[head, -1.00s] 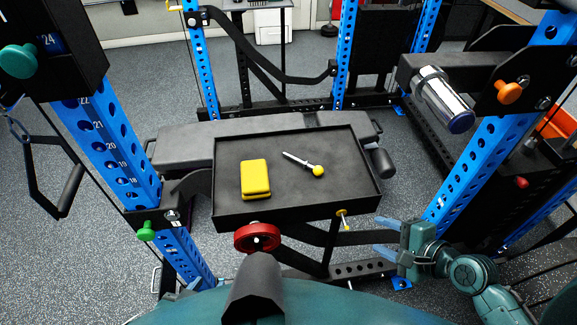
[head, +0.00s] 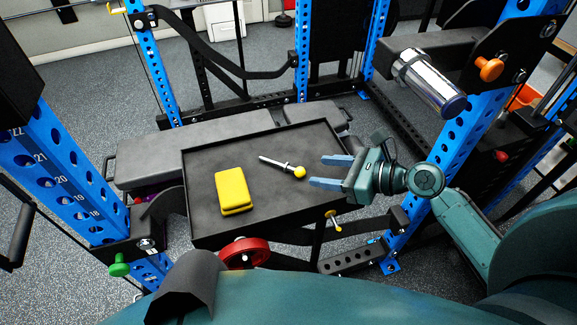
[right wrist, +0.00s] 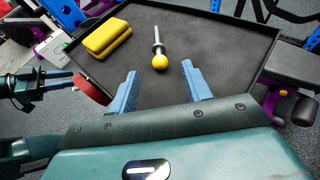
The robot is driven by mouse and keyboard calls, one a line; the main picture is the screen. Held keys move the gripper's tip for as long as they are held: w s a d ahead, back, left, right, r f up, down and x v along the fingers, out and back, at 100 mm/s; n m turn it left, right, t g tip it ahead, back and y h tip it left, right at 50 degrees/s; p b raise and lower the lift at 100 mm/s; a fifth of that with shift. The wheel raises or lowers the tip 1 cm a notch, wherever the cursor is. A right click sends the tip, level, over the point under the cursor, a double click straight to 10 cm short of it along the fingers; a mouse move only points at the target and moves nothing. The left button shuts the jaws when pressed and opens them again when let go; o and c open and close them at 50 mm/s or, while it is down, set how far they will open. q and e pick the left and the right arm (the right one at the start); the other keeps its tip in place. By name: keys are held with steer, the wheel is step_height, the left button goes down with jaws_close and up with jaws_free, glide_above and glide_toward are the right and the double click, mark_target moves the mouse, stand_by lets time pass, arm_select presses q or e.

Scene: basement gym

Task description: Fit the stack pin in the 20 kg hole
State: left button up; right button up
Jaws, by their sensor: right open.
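The silver pin with a yellow ball knob (head: 281,165) lies on the black tray (head: 225,148). Its shaft points left and its knob faces my right gripper (head: 324,172). The right gripper is open and empty above the tray's right side, with its two blue fingers apart. In the right wrist view the pin (right wrist: 157,44) lies ahead of the open fingers (right wrist: 159,72), its knob nearest and roughly between them, not touching them. I cannot make out a 20 kg hole in these views.
Blue rack uprights (head: 75,180) stand on both sides. A chrome sleeve (head: 430,83) sticks out at upper right. A red round part (head: 244,252) and a yellow-handled pin (head: 333,219) are at the tray's front.

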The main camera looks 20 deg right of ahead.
mark_target(303, 169)
steer(key=x, duration=0.6)
steer(key=shift+w+a+f, duration=0.15)
steer(key=shift+a, duration=0.2)
jaws_close()
